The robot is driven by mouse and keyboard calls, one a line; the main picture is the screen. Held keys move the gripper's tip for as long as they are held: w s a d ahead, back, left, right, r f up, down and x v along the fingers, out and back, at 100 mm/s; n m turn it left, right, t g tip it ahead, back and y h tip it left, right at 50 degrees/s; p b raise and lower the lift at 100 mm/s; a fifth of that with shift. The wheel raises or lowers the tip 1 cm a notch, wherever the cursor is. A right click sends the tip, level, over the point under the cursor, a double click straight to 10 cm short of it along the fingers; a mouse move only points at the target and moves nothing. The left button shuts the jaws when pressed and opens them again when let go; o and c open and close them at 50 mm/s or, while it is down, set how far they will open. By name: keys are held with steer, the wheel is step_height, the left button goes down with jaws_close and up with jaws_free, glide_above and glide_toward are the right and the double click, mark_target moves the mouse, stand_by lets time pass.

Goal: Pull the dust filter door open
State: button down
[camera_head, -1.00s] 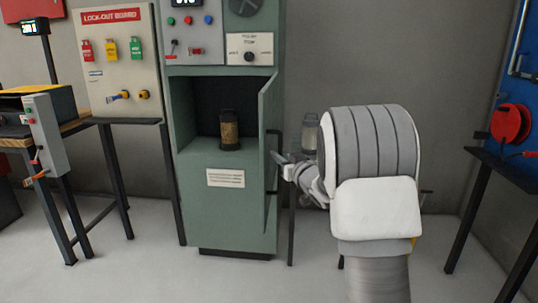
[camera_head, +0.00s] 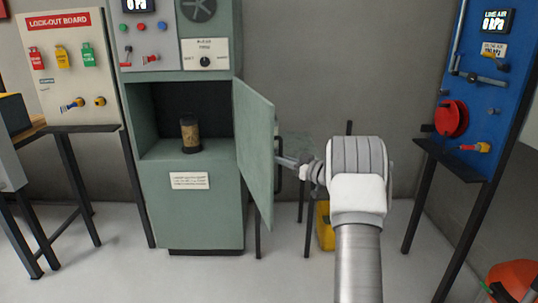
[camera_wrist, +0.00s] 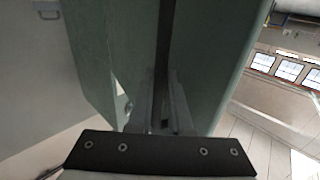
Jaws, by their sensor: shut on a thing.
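The dust filter door (camera_head: 256,150) is a tall green panel hinged on the right side of the green cabinet (camera_head: 205,220). It stands swung out, and the compartment behind it is open to view. A brown cylindrical filter (camera_head: 190,135) with dark ends stands upright inside. My gripper (camera_head: 281,161) is at the door's outer face, shut on the dark vertical door handle (camera_head: 279,182). In the wrist view the handle (camera_wrist: 166,50) runs as a dark bar down to the fingers (camera_wrist: 160,112), with the green door (camera_wrist: 105,55) behind it.
A lock-out board (camera_head: 65,70) stands left of the cabinet. A blue air panel (camera_head: 490,75) with a red reel (camera_head: 451,118) and a dark shelf (camera_head: 450,158) is at the right. A yellow object (camera_head: 325,226) sits on the floor behind my arm. Floor in front of the cabinet is clear.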

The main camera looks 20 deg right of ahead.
steer(key=shift+d+n+g+y+p, duration=0.3)
steer(key=shift+d+y+p, duration=0.15)
steer(key=shift+d, duration=0.7)
steer(key=c, duration=0.8)
jaws_free()
steer(key=shift+c, duration=0.2)
steer(key=p+v, duration=0.2)
steer(key=v, duration=1.5)
steer(key=shift+s, duration=0.2)
